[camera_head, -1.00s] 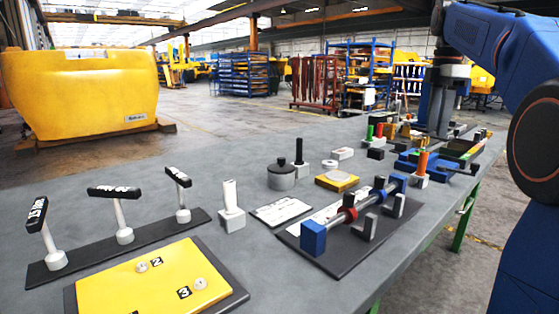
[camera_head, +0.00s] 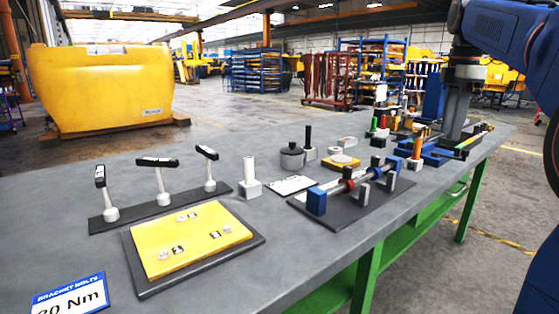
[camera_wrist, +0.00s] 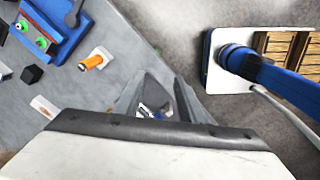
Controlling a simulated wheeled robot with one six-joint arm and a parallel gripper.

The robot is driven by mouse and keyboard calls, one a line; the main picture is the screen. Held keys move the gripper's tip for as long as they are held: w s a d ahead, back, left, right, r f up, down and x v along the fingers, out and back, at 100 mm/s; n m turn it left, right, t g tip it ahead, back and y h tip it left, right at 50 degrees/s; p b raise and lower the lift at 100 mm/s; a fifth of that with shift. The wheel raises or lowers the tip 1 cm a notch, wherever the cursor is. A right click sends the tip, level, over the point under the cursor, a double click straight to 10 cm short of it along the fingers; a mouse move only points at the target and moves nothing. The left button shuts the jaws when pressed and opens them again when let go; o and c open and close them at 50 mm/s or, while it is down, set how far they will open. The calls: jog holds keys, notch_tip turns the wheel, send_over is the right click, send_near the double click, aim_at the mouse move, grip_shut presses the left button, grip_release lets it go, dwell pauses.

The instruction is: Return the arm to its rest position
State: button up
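My arm reaches in from the right edge of the head view. Its gripper (camera_head: 455,122) hangs pointing down around the far right end of the grey workbench (camera_head: 335,245). In the wrist view the two grey fingers of my gripper (camera_wrist: 162,80) stand apart with a gap between them, and I see nothing held. Below them are the bench's edge and some small white and blue patches too small to make out. An orange-handled piece on a white block (camera_wrist: 92,61) lies to the left of the fingers, apart from them.
A blue fixture (camera_wrist: 50,22) shows at upper left in the wrist view. A yellow casting (camera_head: 100,90) stands beyond, on open floor.

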jog(key=s+a+f+m+t, duration=0.1)
jog(key=s+a+f+m, duration=0.3)
jog(key=s+f, duration=0.5)
jog(key=s+a+f+m+t, duration=0.2)
jog(key=s+a+f+m, duration=0.3)
jog(key=s+f, duration=0.5)
jog(key=s+a+f+m+t, duration=0.1)
jog(key=s+a+f+m, duration=0.4)
jog(key=s+f, duration=0.4)
notch_tip(320, 180, down, 5)
jog(key=shift+s+a+m+t, duration=0.2)
jog(key=shift+s+m+t, duration=0.15)
jog(key=shift+m, duration=0.45)
